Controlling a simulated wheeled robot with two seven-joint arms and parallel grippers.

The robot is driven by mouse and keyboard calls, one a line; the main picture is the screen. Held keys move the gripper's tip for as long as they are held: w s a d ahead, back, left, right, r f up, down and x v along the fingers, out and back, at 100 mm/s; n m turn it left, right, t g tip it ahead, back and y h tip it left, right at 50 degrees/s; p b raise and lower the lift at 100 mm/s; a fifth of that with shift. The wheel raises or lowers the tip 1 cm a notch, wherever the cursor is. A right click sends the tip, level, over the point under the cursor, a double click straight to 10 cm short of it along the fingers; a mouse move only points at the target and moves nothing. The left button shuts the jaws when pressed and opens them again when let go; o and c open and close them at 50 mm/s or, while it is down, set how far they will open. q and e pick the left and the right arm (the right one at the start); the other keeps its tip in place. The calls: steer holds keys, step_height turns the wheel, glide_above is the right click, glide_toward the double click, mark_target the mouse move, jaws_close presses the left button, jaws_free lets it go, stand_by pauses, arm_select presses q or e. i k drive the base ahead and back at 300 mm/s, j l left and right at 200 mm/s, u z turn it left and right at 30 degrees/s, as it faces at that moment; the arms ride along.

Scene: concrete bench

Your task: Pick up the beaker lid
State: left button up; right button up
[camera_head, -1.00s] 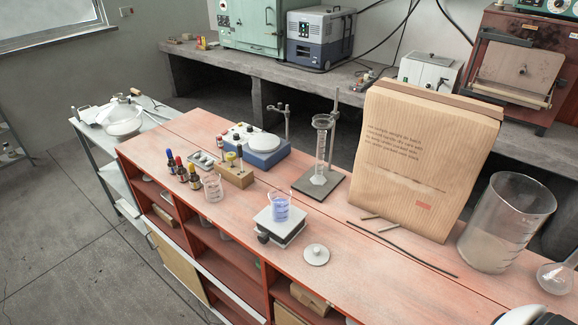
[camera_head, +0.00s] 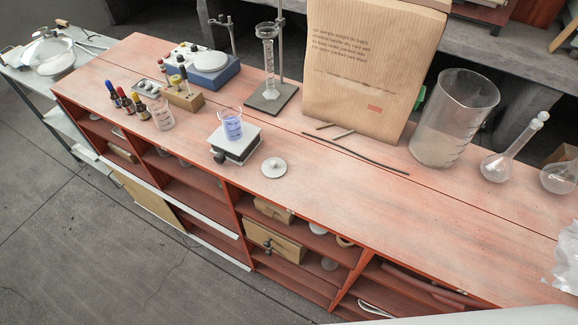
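The beaker lid (camera_head: 274,167) is a small pale grey disc with a round knob on top. It lies flat on the red bench top (camera_head: 340,203), just right of a small platform (camera_head: 234,145). A small beaker with blue liquid (camera_head: 230,124) stands on that platform, and its top looks uncovered. The lid is apart from the platform, with nothing on or over it. Neither of my grippers shows in this view.
A large brown paper bag (camera_head: 365,70) stands behind the lid, with thin dark rods (camera_head: 355,153) lying before it. A big glass beaker (camera_head: 453,118) and round flasks (camera_head: 497,165) stand to the right. The bench front right of the lid is clear.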

mark_target(273, 167)
steer(key=z, duration=0.8)
steer(key=k+j+z, duration=0.2)
steer(key=j, duration=0.25)
steer(key=k+j+z, duration=0.2)
steer(key=j, duration=0.25)
steer(key=k+j+z, duration=0.2)
steer(key=j, duration=0.2)
steer(key=k+j+z, duration=0.2)
steer(key=j, duration=0.2)
